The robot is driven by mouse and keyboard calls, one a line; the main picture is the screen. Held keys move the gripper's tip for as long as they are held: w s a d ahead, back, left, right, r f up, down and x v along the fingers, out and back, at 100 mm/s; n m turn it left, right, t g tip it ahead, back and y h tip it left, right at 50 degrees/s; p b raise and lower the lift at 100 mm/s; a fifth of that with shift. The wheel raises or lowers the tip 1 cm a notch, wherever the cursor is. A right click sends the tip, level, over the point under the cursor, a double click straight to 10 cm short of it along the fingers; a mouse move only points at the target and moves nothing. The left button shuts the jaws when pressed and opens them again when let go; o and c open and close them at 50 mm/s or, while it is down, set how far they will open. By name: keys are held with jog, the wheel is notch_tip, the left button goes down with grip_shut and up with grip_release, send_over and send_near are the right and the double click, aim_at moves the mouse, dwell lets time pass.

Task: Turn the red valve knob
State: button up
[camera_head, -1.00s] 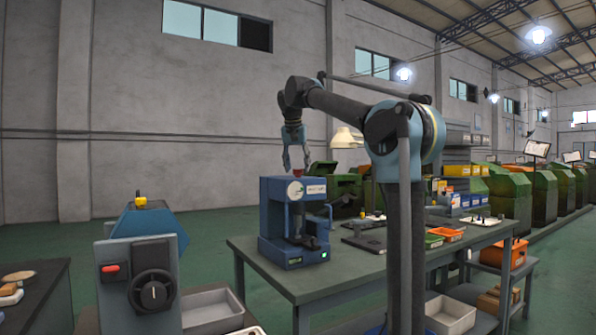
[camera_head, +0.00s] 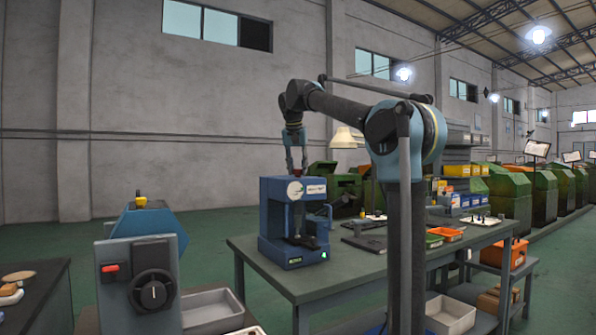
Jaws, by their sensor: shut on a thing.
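The red valve knob (camera_head: 297,172) is a small red spot on top of the blue bench machine (camera_head: 275,220), which stands on the near left part of the grey table. My gripper (camera_head: 297,170) points straight down above the machine, with its fingertips at the knob. It is shut on the knob, one finger on each side. Most of the knob is hidden by the fingers and is very small in this view.
The grey table (camera_head: 262,262) carries flat dark plates and an orange tray (camera_head: 446,235) to the right. A grey cabinet with a black dial (camera_head: 152,290) stands at the near left. A lamp (camera_head: 345,138) is behind my gripper.

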jog(key=n+y, duration=0.1)
jog(key=n, duration=0.3)
jog(key=shift+d, duration=0.15)
jog(key=n+y, duration=0.1)
jog(key=n, duration=0.1)
jog(key=n+y, duration=0.1)
jog(key=n, duration=0.1)
jog(key=shift+w+d+n+g, duration=0.1)
jog(key=shift+d+n+g, duration=0.05)
jog(key=shift+n+g, duration=0.15)
jog(key=n+g+y, duration=0.1)
jog(key=n, duration=0.3)
jog(key=shift+w, duration=0.1)
jog(key=n, duration=0.2)
jog(key=n+g+y, duration=0.1)
jog(key=n, duration=0.1)
jog(key=shift+d+n+g, duration=0.1)
jog(key=shift+n+g, duration=0.2)
jog(key=shift+w+n, duration=0.1)
jog(key=shift+n, duration=0.2)
jog(key=o, duration=1)
jog(key=shift+w+d, duration=0.1)
